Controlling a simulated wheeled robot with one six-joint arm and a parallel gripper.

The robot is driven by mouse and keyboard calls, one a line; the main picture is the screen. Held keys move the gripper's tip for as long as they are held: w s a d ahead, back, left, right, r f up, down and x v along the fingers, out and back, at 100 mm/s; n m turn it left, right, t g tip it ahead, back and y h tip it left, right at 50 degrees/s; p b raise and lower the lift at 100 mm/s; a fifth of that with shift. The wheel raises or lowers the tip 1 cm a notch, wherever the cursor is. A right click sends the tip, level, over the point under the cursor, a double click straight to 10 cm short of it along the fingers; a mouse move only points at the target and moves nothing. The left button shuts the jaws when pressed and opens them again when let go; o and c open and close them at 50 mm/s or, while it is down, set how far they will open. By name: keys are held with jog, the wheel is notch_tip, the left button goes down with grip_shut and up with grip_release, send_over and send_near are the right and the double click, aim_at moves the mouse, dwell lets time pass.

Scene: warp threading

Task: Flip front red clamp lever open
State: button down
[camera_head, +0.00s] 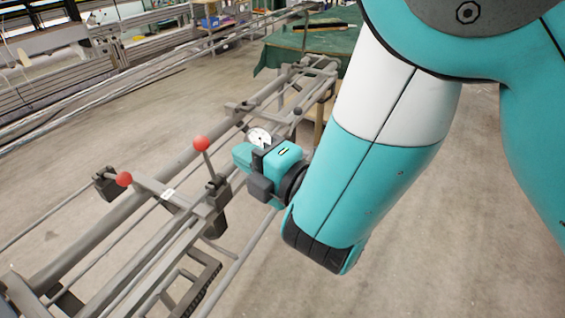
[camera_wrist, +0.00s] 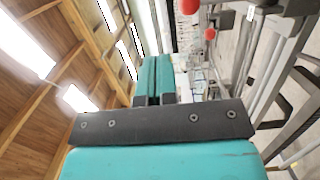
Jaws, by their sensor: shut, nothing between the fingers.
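Two red ball-ended clamp levers show on the grey metal frame. One red ball (camera_head: 201,143) tops a thin lever that stands up from a dark clamp block (camera_head: 217,187). The other red ball (camera_head: 124,179) sits lower and further left, beside another dark block (camera_head: 107,186). I cannot tell for certain which lever is the front one. My gripper (camera_head: 241,155) is to the right of the nearer ball, apart from it. In the wrist view my gripper's teal fingers (camera_wrist: 154,80) are together and empty. The red balls (camera_wrist: 189,6) (camera_wrist: 210,34) show there to their upper right.
The metal frame (camera_head: 75,251) with long rails runs diagonally under my gripper. A white round dial (camera_head: 259,137) is just behind my gripper. A green-covered table (camera_head: 312,40) stands at the back. Open concrete floor lies beyond the frame.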

jog(key=s+d, duration=0.1)
jog(key=d+r, duration=0.1)
jog(key=shift+s+d, duration=0.35)
jog(key=w+d+m+h, duration=0.3)
jog(key=d+m+h, duration=0.3)
jog(key=d+m, duration=0.25)
jog(key=w+d+m+h, duration=0.2)
jog(key=d+m+h, duration=0.3)
jog(key=d+m, duration=0.4)
jog(key=s+d+r+m+g, duration=0.1)
jog(key=s+r+m+g, duration=0.1)
jog(key=s+g, duration=0.3)
jog(key=s+d+r+m+g, duration=0.2)
jog(key=s+g, duration=0.3)
jog(key=s, duration=0.9)
jog(key=shift+s+d+r+m, duration=0.15)
jog(key=shift+d+r+m, duration=0.05)
jog(key=shift+r+m, duration=0.15)
